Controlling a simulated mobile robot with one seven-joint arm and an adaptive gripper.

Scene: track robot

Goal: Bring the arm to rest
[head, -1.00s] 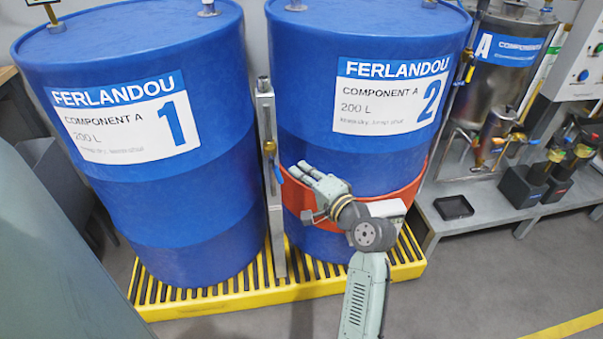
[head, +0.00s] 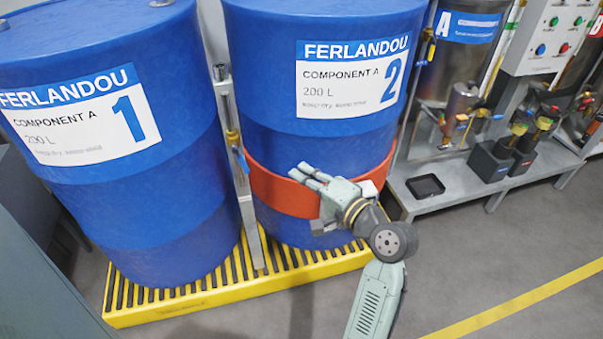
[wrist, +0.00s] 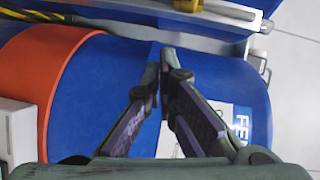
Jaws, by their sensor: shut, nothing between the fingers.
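My gripper (head: 306,176) is in front of the blue drum labelled 2 (head: 330,150), at the height of the orange band around its lower half. In the wrist view my gripper (wrist: 166,50) has its fingertips together with nothing between them. Behind them are the blue drum surface (wrist: 95,100) and part of its white label. My arm reaches up from the bottom of the head view and bends at the wrist. I cannot tell whether the fingers touch the drum.
The blue drum labelled 1 (head: 130,200) stands to the left. Both drums are on a yellow spill pallet (head: 190,307), with a grey post (head: 240,175) between them. The orange band (head: 275,190) wraps drum 2. A grey bench (head: 455,205) with a black tray (head: 425,186) is at right. Floor is clear at lower right.

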